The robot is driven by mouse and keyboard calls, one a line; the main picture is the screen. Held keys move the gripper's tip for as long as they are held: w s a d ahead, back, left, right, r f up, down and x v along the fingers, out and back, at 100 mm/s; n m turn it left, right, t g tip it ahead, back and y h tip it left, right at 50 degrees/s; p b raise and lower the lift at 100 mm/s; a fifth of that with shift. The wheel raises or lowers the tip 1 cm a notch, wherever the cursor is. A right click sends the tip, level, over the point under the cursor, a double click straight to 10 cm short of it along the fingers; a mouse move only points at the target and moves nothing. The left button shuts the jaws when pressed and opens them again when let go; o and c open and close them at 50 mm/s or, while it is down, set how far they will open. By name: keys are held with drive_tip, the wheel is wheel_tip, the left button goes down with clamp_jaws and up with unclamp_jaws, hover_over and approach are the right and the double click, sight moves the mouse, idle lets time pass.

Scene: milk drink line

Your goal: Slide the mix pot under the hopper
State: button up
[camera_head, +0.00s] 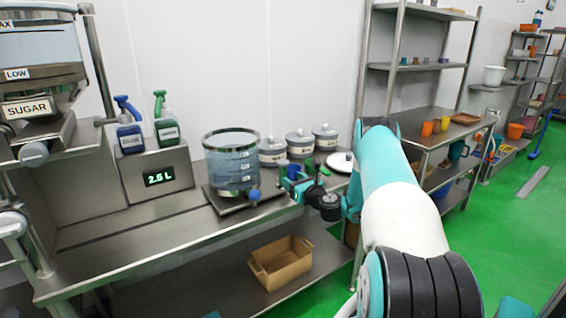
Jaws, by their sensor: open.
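The mix pot (231,166), a clear cylinder with a dark rim and blue-tinted contents, stands upright on a dark flat base (228,207) on the steel bench. A blue knob (254,196) is at the front of the pot. The hopper (40,75), labelled SUGAR, hangs at the far left, well apart from the pot. My gripper (296,184) is open, just right of the pot near the bench's front edge. It looks apart from the knob. My wrist hides part of the bench behind it.
Several lidded jars (300,144) and a white plate (340,162) are at the bench's right. The front bench surface (130,232) left of the pot is clear.

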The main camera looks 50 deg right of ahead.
sight(283, 173)
drive_tip(key=p+x, duration=0.1)
drive_tip(key=x, duration=0.6)
drive_tip(key=shift+p, duration=0.3)
drive_tip(key=shift+c, duration=0.4)
clamp_jaws()
